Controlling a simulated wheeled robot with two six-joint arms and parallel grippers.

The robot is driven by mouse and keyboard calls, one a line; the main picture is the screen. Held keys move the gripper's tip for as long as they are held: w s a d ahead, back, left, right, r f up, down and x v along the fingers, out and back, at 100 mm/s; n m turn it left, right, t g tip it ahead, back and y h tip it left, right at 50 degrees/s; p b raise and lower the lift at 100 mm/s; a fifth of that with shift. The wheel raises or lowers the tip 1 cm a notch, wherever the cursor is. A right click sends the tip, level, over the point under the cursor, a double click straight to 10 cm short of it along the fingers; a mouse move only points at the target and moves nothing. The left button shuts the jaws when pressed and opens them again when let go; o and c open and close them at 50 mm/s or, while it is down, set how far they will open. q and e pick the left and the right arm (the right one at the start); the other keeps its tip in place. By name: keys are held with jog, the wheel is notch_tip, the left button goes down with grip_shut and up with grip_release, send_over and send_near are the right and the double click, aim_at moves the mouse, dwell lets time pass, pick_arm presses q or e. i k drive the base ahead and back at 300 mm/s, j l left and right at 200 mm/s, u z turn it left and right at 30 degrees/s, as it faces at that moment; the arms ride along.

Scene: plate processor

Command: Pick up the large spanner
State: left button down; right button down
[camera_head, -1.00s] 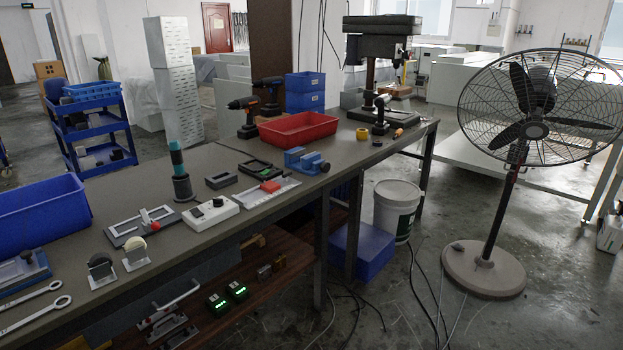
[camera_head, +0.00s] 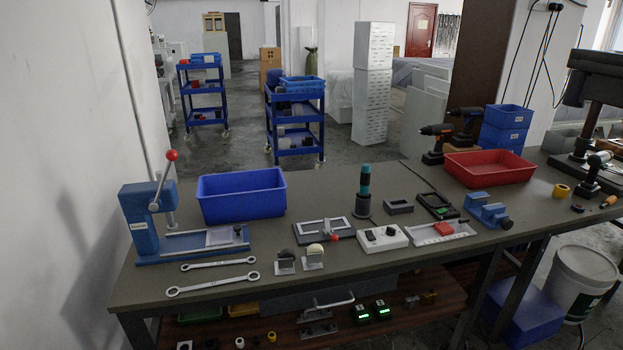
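Two silver spanners lie on the grey-brown workbench (camera_head: 343,262) near its front left edge. The large spanner (camera_head: 212,284) is the longer one, nearer the front edge, with a ring at each end. The smaller spanner (camera_head: 217,264) lies just behind it, nearly parallel and apart from it. Neither of my grippers shows in the head view.
A blue press (camera_head: 146,236) with a red-knobbed lever stands behind the spanners. A blue bin (camera_head: 241,196) sits behind it to the right. Two small stands (camera_head: 313,260) are right of the spanners. A white wall borders the left side.

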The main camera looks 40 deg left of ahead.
aim_at(236, 279)
jog(key=u, duration=1.75)
